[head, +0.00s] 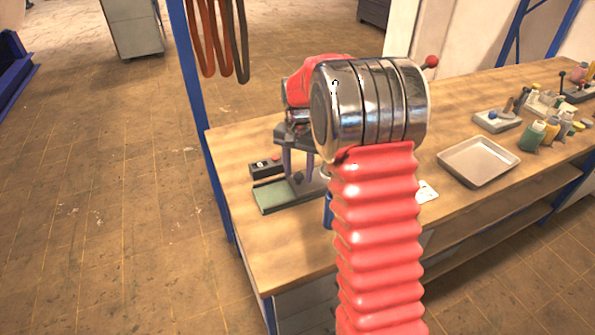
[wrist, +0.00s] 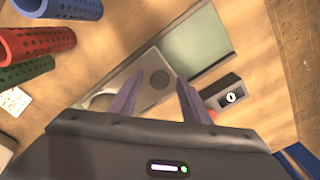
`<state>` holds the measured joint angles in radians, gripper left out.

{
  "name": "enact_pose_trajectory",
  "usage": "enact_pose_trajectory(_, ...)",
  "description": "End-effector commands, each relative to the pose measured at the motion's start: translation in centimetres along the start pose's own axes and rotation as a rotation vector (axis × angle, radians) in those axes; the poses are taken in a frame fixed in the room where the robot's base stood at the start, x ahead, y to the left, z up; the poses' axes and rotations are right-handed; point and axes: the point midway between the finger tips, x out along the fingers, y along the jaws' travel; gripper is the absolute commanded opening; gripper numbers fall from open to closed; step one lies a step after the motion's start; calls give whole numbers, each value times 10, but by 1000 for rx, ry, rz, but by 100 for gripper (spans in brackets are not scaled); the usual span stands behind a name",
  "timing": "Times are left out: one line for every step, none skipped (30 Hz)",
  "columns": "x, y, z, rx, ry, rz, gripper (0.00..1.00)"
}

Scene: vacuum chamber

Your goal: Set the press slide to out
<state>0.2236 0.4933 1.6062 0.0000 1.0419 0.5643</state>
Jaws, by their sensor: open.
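What looks like the press slide is a light grey plate (wrist: 148,88) with a dark round spot, seen in the wrist view. It lies beside a pale green bed (wrist: 198,42), which also shows in the head view (head: 279,196) at the bench's near left. A pale curved piece (wrist: 97,97), perhaps a handle, shows by the plate's left side, partly hidden by a finger. My gripper (wrist: 160,77) is open, its two purple fingers apart over the plate. In the head view my gripper (head: 299,170) points down above the bed. I cannot tell whether the fingers touch anything, or the slide's position.
A black box (wrist: 222,92) with a white round mark stands close to the right finger. A shallow tray (head: 478,161) and several small bottles are farther right on the bench.

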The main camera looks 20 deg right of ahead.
Motion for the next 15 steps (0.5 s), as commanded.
enact_pose_trajectory(0, 0, 0, 0, 0, 0, 43)
enact_pose_trajectory(0, 0, 0, 0, 0, 0, 43)
enact_pose_trajectory(0, 0, 0, 0, 0, 0, 43)
enact_pose_trajectory(0, 0, 0, 0, 0, 0, 43)
enact_pose_trajectory(0, 0, 0, 0, 0, 0, 42)
enact_pose_trajectory(0, 0, 0, 0, 0, 0, 39)
enact_pose_trajectory(0, 0, 0, 0, 0, 0, 37)
enact_pose_trajectory(0, 0, 0, 0, 0, 0, 35)
enact_pose_trajectory(0, 0, 0, 0, 0, 0, 32)
enact_pose_trajectory(0, 0, 0, 1, 0, 0, 30)
enact_pose_trajectory(0, 0, 0, 1, 0, 0, 28)
enact_pose_trajectory(0, 0, 0, 1, 0, 0, 25)
enact_pose_trajectory(0, 0, 0, 1, 0, 0, 23)
enact_pose_trajectory(0, 0, 0, 1, 0, 0, 21)
enact_pose_trajectory(0, 0, 0, 1, 0, 0, 18)
